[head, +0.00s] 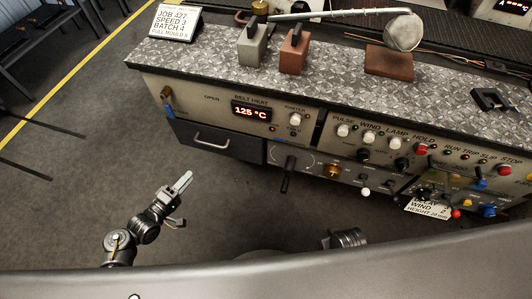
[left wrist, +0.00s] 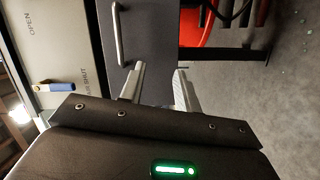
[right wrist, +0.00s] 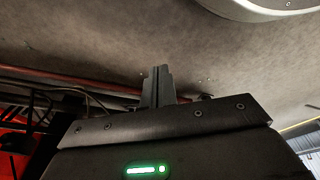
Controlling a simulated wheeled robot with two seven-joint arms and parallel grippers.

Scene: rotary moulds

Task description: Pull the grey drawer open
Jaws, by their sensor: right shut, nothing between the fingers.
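The grey drawer (head: 240,146) is set in the left of the console front, below the belt heat display, and looks shut. Its pale bar handle (head: 210,139) shows on its face, and in the left wrist view the handle (left wrist: 118,35) lies ahead and left of the fingers. My left gripper (head: 183,183) is in front of and below the drawer, apart from the handle. In the left wrist view its two fingers (left wrist: 158,78) are spread with nothing between them. My right gripper (right wrist: 157,70) is shut and empty, pointing over bare floor.
A blue-tipped lever (head: 168,104) sticks out left of the drawer. A black lever (head: 288,174) hangs to its right. Knobs and buttons fill the panel (head: 400,150) further right. The floor (head: 90,150) left of the console is open.

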